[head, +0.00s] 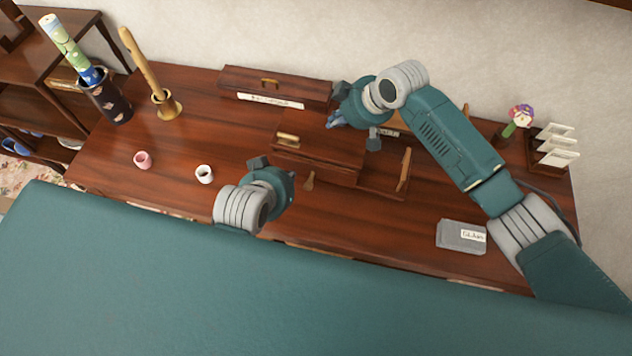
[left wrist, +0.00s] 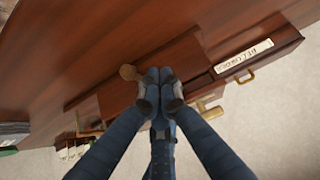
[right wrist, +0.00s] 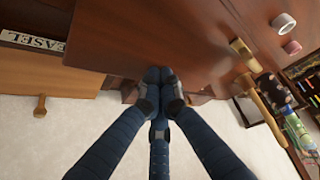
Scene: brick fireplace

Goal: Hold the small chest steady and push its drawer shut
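The small chest (head: 330,148) is dark red-brown wood and stands mid-table. It has a brass handle (head: 288,138) at its left and a round wooden knob (head: 308,181) low at its front. The chest also shows in the left wrist view (left wrist: 185,58), with the knob (left wrist: 128,72) beside the fingertips. How far its drawer stands out is hard to tell. My left gripper (head: 288,182) is shut and empty, in front of the chest near the knob. My right gripper (head: 337,121) is shut and empty at the chest's back edge; contact is unclear.
A long labelled box (head: 265,83) with a brass handle stands behind at the left. An open tray section (head: 375,187) with a wooden stick adjoins the chest's right. A grey box (head: 455,238) lies front right.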

